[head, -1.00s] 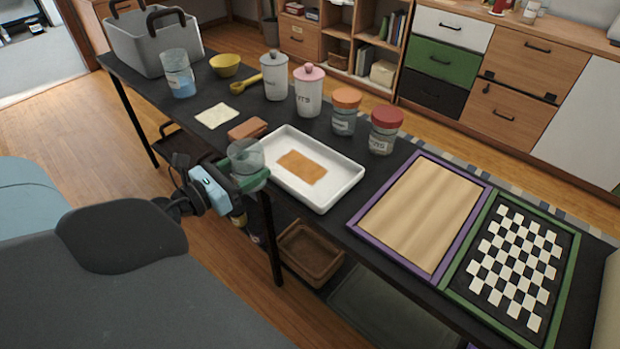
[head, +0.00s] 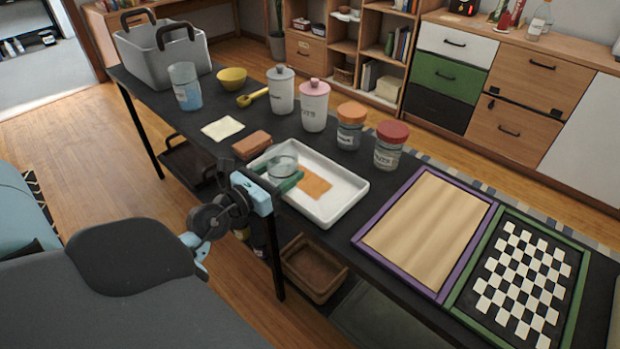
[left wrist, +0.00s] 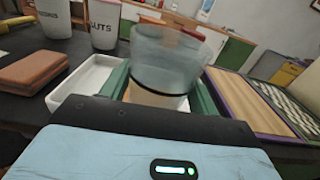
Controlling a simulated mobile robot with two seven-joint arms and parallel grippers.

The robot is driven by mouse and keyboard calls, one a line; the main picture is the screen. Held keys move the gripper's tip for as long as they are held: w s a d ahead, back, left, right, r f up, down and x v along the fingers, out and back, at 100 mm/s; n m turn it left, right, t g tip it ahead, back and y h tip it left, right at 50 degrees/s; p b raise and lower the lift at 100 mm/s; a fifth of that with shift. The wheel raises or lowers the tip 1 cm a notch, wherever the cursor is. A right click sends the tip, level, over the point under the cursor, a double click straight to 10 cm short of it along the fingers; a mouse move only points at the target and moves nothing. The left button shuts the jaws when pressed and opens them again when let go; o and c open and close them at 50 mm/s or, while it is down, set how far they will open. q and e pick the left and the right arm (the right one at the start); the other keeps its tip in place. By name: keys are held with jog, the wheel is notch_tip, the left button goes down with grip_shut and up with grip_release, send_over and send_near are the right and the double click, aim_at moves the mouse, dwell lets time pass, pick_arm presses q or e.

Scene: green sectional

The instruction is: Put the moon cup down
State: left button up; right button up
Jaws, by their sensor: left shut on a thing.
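My left gripper (head: 284,183) is shut on a clear glass cup (head: 283,166), with its green fingers on either side. In the head view the cup appears over the left part of the white tray (head: 346,192). The cup (left wrist: 168,58) stands upright between the green fingers (left wrist: 163,90) in the left wrist view. I cannot make out a moon mark on it. Whether the cup touches the tray is not clear. An orange-brown patch (head: 315,187) lies in the tray. My right gripper is not in view.
On the dark table, a brown block (head: 251,144) sits left of the tray. Two lidded jars (head: 351,132) and two canisters (head: 314,112) stand behind it. A purple-framed board (head: 425,225) and a checkered board (head: 520,280) lie to the right.

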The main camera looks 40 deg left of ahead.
pick_arm(q)
jog(key=w+d, duration=0.4)
jog(key=shift+w+d+f+p, duration=0.1)
jog(key=shift+f+p, duration=0.2)
jog(key=shift+w+d, duration=0.35)
jog(key=shift+d, duration=0.05)
notch_tip(320, 180, down, 3)
jog(key=shift+s+a+f+b, duration=0.1)
jog(key=shift+f+b, duration=0.05)
jog(key=shift+b, duration=0.6)
jog(key=shift+f, duration=0.35)
jog(key=o, duration=1)
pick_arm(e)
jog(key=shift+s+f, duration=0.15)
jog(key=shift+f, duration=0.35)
